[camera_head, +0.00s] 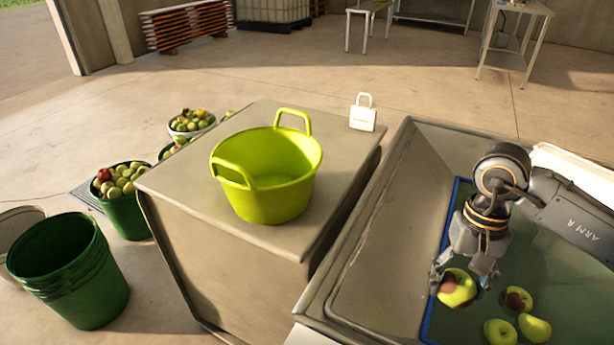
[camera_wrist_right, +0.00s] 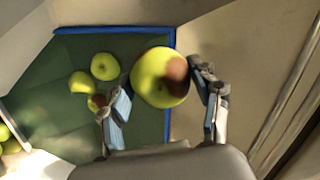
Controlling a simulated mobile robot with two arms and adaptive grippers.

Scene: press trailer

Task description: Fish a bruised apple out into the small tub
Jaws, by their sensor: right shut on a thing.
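My right gripper (camera_head: 464,284) is shut on a yellow-green apple (camera_head: 457,289) with a brown bruise, over the left edge of the blue-rimmed green-bottomed basin. In the right wrist view the held apple (camera_wrist_right: 161,78) shows its brown patch between the fingers (camera_wrist_right: 165,100). A second apple with a dark patch (camera_head: 517,299) and two plain yellow-green apples (camera_head: 535,328) (camera_head: 500,332) lie in the basin. The small tub (camera_head: 268,200), lime green with two handles, stands empty on the grey block left of the basin. My left gripper is not in view.
The grey block's top (camera_head: 180,185) has free room around the tub. A white tag-like object (camera_head: 362,114) stands at its back right corner. The metal trough wall (camera_head: 372,250) lies between block and basin. Green buckets (camera_head: 70,270) and apple-filled containers (camera_head: 122,190) stand at the left.

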